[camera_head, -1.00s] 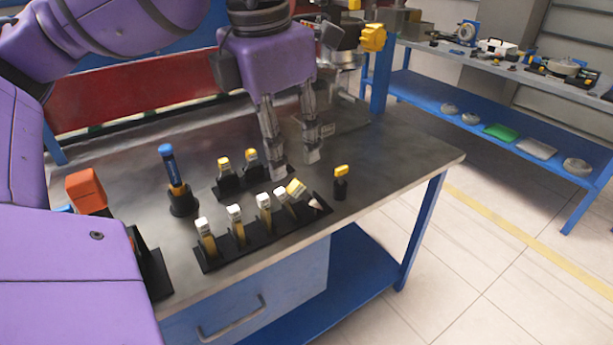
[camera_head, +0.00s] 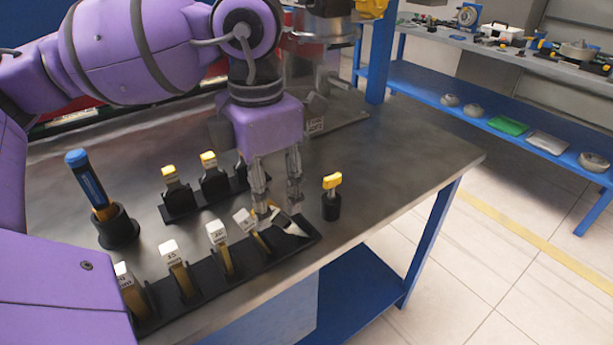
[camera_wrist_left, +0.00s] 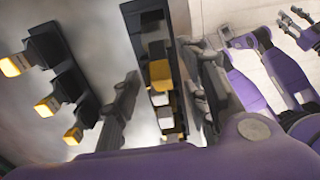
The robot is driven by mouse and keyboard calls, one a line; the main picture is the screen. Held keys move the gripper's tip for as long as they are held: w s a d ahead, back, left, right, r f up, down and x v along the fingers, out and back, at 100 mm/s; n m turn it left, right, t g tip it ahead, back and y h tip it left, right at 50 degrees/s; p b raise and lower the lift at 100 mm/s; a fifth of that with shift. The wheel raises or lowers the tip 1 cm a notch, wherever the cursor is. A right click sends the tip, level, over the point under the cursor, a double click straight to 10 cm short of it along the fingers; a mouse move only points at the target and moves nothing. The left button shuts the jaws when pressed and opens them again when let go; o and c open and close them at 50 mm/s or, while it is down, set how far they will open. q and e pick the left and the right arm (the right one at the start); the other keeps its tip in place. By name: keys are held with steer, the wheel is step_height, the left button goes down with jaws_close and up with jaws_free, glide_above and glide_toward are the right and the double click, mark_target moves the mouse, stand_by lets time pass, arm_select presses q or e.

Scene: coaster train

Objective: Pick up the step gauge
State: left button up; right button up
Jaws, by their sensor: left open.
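A long black rack (camera_head: 208,293) near the front edge of the table holds several upright brass-coloured gauges with white labelled tops, such as one gauge (camera_head: 219,240). A yellow-topped piece and a pale pointed piece (camera_head: 291,223) are at its right end. I cannot tell for sure which piece is the step gauge. My left gripper (camera_head: 276,205) is open, pointing down over the right end of the rack, its fingers partly hiding the pieces there. In the left wrist view a yellow-topped piece (camera_wrist_left: 160,74) lies between its fingers. My right gripper (camera_wrist_left: 300,27) shows small at the upper right of that view.
A shorter black rack (camera_head: 207,202) with several yellow-topped pieces stands behind. A blue-handled tool (camera_head: 88,180) stands in a round holder at left. A yellow-topped piece (camera_head: 332,182) stands in a black holder at right. The table's right side is clear.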

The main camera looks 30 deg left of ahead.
mark_target(280, 218)
arm_select(q)
steer(key=f, duration=0.4)
steer(key=shift+w+d+f, duration=0.1)
steer(key=shift+w+f, duration=0.05)
steer(key=shift+w, duration=0.1)
steer(key=shift+c, duration=0.5)
jaws_close()
